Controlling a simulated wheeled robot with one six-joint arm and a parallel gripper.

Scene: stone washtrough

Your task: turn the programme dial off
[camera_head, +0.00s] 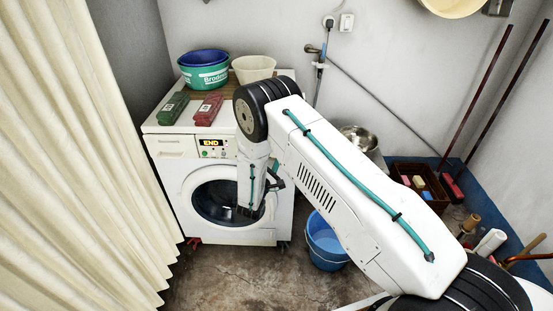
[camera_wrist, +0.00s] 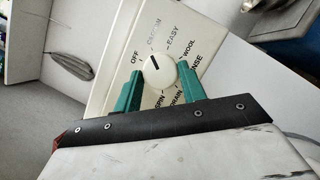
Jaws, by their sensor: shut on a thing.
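The programme dial (camera_wrist: 161,79) is a round white knob with a black mark on a cream panel. Its mark points up and slightly left in the wrist view, between OFF and the label that seems to read COTTON, nearer to the latter. My gripper (camera_wrist: 159,71) is shut on the dial, one green finger on each side. The washing machine (camera_head: 183,180) is white with a round glass door, and its display (camera_head: 212,147) reads END. In the head view my arm hides the dial and the fingertips.
A cream curtain (camera_head: 70,160) hangs at the left.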

